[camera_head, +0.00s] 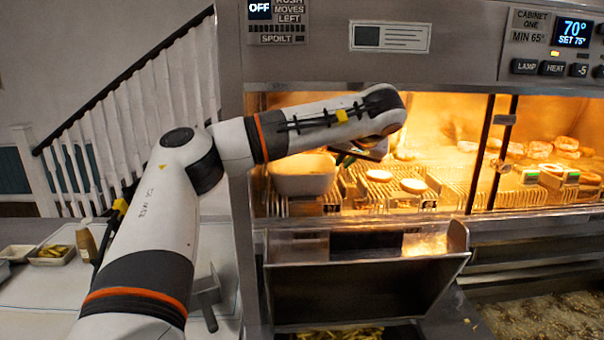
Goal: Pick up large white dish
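A large white dish (300,178) stands in the lit heated cabinet, at the left end of its shelf. My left arm reaches in from the left, over the dish, and partly covers it from above. My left gripper (352,154) hangs at the end of this arm, just right of the dish's upper right rim. Its fingers are small and partly hidden by the wrist, so I cannot tell whether they are open or touch the dish. My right gripper is not in view.
The cabinet's wire rack (400,194) holds several round food pieces right of the dish. A metal scoop bin (362,278) juts out below the cabinet. Hot oil (550,318) lies at lower right. A small tray of fries (50,254) and a bottle (86,243) stand on the left counter.

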